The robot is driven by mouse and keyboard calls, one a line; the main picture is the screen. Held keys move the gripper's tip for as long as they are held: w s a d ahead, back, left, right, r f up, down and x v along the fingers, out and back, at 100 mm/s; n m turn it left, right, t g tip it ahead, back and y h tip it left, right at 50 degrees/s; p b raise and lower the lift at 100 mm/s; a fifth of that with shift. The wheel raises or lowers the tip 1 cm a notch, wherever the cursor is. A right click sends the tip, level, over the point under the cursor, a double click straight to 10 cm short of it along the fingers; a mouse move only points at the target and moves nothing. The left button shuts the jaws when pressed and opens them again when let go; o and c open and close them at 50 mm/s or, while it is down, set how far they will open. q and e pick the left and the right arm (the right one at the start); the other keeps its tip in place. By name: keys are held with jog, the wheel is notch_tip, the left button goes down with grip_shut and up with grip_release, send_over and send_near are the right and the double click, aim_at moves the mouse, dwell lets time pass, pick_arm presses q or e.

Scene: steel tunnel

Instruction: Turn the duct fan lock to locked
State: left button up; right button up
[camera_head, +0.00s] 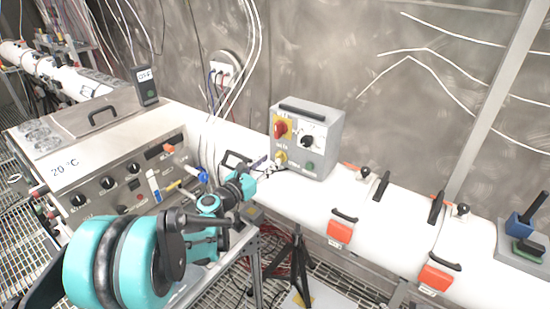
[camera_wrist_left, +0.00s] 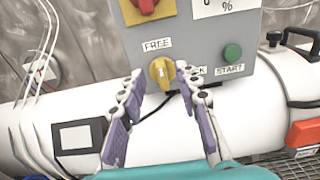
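The duct fan lock is a yellow rotary knob (camera_wrist_left: 161,70) low on the front of a grey control box (camera_head: 305,140). It also shows in the head view (camera_head: 281,158). A FREE label sits above the knob, and a second label to its right, partly hidden by a finger, ends in "CK". The knob's grip looks roughly upright; its exact setting is hard to read. My left gripper (camera_wrist_left: 162,84) is open, with one finger on each side just below the knob, apparently not touching it. My right gripper is not in view.
A green START button (camera_wrist_left: 233,53) is right of the lock, and a red knob (camera_head: 281,128) is above it. A black knob (camera_head: 307,141) is beside that. The box stands by a white duct (camera_head: 400,215) with orange latches. A control cabinet (camera_head: 110,180) is at left.

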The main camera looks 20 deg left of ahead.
aim_at(276, 156)
pick_arm(q)
jog(key=shift+x, duration=2.15)
grip_shut()
